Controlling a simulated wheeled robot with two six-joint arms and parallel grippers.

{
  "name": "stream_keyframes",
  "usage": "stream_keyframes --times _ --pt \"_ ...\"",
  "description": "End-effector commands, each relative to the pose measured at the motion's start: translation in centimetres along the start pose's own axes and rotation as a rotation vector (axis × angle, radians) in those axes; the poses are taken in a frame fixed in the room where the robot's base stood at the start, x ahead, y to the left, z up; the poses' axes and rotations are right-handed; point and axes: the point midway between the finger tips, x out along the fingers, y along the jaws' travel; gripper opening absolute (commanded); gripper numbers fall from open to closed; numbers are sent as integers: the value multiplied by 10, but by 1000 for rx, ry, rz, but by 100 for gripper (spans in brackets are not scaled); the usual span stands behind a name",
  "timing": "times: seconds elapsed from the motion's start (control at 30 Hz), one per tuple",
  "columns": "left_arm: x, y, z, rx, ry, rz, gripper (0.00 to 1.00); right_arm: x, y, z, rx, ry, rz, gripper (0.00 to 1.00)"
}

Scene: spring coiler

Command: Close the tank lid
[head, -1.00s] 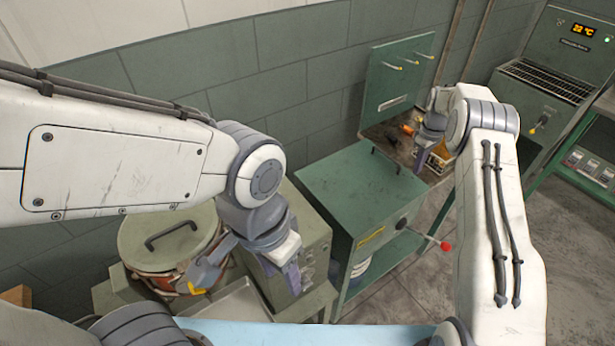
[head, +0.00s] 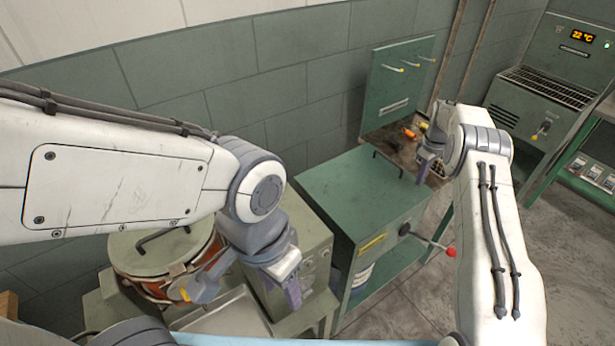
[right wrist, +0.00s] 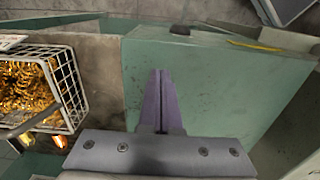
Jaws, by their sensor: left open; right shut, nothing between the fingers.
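The tank (head: 208,256) is a round drum with an orange-red side at the lower left of the head view. Its olive lid (head: 150,262), with a dark bar handle (head: 161,238), lies over the top; I cannot tell whether it is fully seated. My arm partly covers the lid. My left gripper (head: 246,292) is open beside the tank's right side, fingers pointing down. A yellow tip (head: 184,294) shows beside its left finger; contact there is unclear. My right gripper (head: 427,166) is far from the tank, and the right wrist view shows its fingers (right wrist: 160,100) shut and empty.
A green cabinet (head: 350,190) with a red-knobbed lever (head: 451,252) stands right of the tank. A grey-green box (head: 318,245) stands between them. A white basket of golden coils (right wrist: 70,85) is near my right gripper. The floor at right is clear.

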Motion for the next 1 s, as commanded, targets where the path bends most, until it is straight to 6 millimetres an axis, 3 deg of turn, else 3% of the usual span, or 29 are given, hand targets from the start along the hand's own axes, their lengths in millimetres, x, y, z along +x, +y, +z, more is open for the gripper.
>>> stream_keyframes --times 0.37,1.0 --pt "-4 0 0 0 0 0 50 -6 0 0 0 0 1 0" --pt "-40 3 -2 0 0 0 50 -70 0 0 0 0 0 0"
